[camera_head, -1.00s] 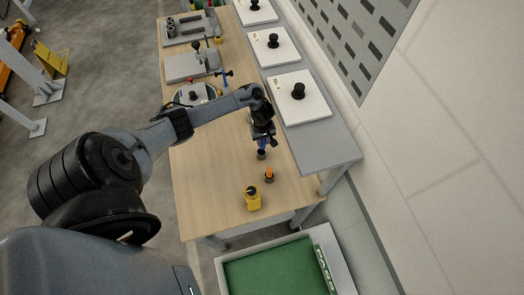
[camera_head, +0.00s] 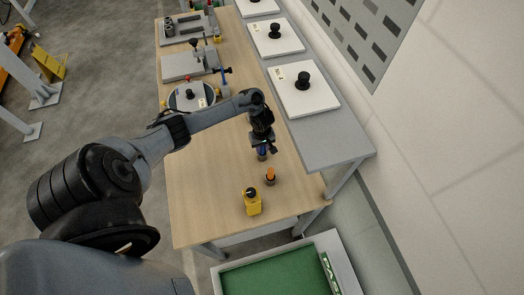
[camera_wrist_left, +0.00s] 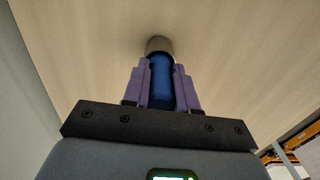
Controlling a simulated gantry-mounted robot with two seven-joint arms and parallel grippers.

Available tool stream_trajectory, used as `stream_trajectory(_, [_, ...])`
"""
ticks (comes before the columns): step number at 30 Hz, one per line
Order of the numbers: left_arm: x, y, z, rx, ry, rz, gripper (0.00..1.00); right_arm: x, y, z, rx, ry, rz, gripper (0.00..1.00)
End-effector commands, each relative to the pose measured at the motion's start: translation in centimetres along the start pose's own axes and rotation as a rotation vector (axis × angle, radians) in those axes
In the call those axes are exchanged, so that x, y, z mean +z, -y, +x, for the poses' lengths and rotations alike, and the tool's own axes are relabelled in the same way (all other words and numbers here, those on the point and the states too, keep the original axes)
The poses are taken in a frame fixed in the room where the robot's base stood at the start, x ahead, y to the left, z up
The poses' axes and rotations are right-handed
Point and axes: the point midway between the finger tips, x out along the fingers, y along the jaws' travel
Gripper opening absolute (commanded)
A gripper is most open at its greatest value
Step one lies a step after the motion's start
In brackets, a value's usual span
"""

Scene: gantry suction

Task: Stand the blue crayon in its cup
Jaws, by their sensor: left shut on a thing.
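The blue crayon (camera_wrist_left: 161,82) is between the purple fingers of my left gripper (camera_wrist_left: 161,75), which are shut on it. Its far end meets a small grey cup (camera_wrist_left: 159,45) in the left wrist view; whether it is fully down inside I cannot tell. In the head view the left gripper (camera_head: 263,146) is low over the table, with a bit of the blue crayon (camera_head: 262,153) showing below it and the cup (camera_head: 262,158) mostly hidden. My right gripper is not in view.
An orange crayon (camera_head: 271,172) stands in a dark cup close to the gripper. A yellow block-like object (camera_head: 252,201) is nearer the table's front edge. White plates with black knobs (camera_head: 303,82) lie on the grey side bench (camera_head: 330,144). The wooden table (camera_head: 205,205) is clear at front left.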

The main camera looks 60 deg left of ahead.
Motion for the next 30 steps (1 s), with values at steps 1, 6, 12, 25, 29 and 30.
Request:
stream_trajectory(1, [-0.05,-0.04,0.24,0.001,-0.001,0.0,0.0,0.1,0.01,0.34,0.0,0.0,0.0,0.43])
stream_trajectory(6, [-0.04,-0.03,0.04,0.001,0.0,-0.001,0.0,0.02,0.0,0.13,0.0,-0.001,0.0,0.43])
stream_trajectory(12, [-0.01,-0.01,0.23,0.0,0.0,-0.001,0.0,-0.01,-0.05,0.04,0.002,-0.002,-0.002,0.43])
stream_trajectory(25, [-0.01,-0.01,0.38,0.0,0.0,-0.001,0.52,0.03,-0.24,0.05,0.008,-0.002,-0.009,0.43])
stream_trajectory(29, [-0.03,-0.02,0.26,0.001,0.0,0.0,0.52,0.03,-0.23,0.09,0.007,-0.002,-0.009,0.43])
stream_trajectory(30, [-0.04,-0.03,0.14,0.001,-0.001,0.0,0.52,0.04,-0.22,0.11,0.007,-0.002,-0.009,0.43])
